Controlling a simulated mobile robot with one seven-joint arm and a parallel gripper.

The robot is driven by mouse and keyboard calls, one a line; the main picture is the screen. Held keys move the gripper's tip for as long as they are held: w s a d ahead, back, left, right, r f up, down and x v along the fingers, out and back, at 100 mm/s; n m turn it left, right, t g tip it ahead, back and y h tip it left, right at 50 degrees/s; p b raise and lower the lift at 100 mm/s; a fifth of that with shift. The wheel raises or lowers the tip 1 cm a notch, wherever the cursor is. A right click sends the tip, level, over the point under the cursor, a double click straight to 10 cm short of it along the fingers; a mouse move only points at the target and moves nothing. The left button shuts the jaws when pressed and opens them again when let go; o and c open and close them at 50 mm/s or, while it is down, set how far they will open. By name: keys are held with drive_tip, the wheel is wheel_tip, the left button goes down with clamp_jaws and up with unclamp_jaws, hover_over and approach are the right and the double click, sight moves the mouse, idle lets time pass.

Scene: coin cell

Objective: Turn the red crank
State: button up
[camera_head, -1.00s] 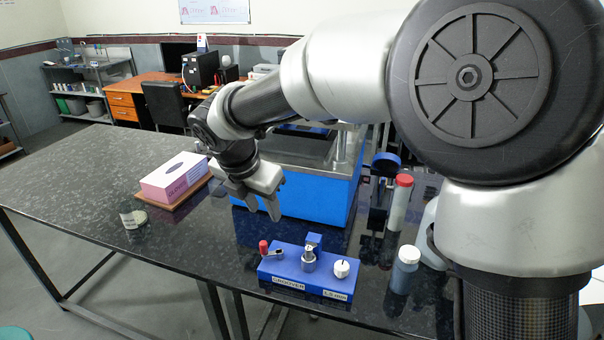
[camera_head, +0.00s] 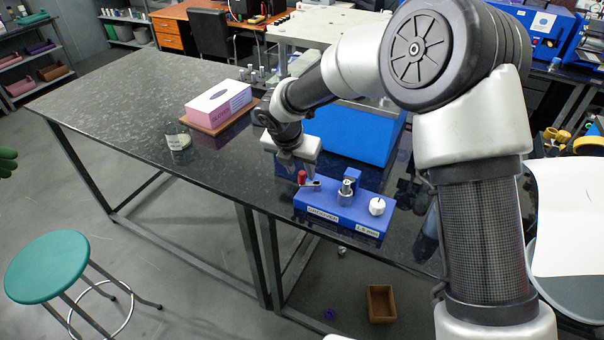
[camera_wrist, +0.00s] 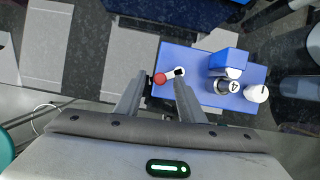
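The crank's red knob (camera_head: 302,177) stands at the left end of a blue crimper base (camera_head: 345,215). In the wrist view the red knob (camera_wrist: 160,78) sits at the end of a short metal arm that runs right to a white pivot (camera_wrist: 180,72). My gripper (camera_head: 298,168) is just above and behind the knob in the head view. In the wrist view my gripper (camera_wrist: 160,80) is open, and the knob shows between its two fingertips. I see no clear contact, and the height gap is hard to tell.
On the base are a metal post (camera_head: 346,192) with a blue block and a white knob (camera_head: 377,206). A large blue machine (camera_head: 355,138) stands behind. A pink glove box (camera_head: 218,103) and a small jar (camera_head: 178,141) are to the left. The black table's left part is clear.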

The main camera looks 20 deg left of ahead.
drive_tip(key=shift+x, duration=1.45)
drive_tip(key=shift+c, duration=0.5)
clamp_jaws()
drive_tip(key=shift+w+r+m, duration=0.1)
drive_tip(key=shift+w+m, duration=0.05)
drive_tip(key=shift+m, duration=0.15)
